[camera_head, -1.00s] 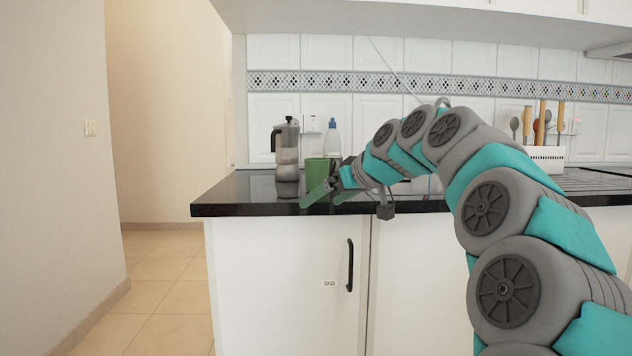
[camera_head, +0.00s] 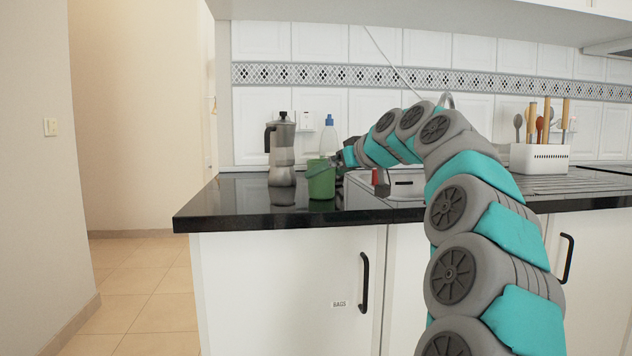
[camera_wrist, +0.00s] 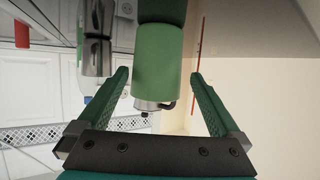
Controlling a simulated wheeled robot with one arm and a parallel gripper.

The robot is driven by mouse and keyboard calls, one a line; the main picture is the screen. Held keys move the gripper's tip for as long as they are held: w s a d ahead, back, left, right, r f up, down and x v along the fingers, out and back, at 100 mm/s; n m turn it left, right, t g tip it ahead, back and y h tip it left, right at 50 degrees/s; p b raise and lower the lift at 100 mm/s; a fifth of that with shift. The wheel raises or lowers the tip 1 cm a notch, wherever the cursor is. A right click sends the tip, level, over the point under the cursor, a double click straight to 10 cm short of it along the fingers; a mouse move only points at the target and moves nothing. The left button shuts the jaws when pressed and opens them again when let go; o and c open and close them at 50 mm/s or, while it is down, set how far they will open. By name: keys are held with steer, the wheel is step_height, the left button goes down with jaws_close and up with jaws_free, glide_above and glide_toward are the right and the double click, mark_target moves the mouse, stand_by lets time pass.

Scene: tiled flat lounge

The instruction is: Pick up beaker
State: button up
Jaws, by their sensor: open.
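The green beaker (camera_head: 321,182) stands upright near the left end of the black counter. In the wrist view it appears upside down as a green cylinder (camera_wrist: 157,62). My gripper (camera_wrist: 160,76) is open, with one green finger on each side of the beaker's outline. Gaps show between the fingers and the beaker; I cannot tell how deep it sits between them. In the head view my gripper (camera_head: 340,163) is at the beaker's right, by its upper part, and is partly hidden.
A metal moka pot (camera_head: 282,150) stands just left of the beaker. A bottle with a blue cap (camera_head: 329,136) is behind it. A small red item (camera_head: 375,177) lies to the right, near the sink. A white utensil holder (camera_head: 540,158) stands farther right. The counter's left end (camera_head: 195,205) is bare.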

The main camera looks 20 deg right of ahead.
mark_target(315, 179)
steer(key=x, duration=0.7)
steer(key=shift+w+d+f, duration=0.1)
steer(key=shift+d+f, duration=0.05)
steer(key=c, duration=1.2)
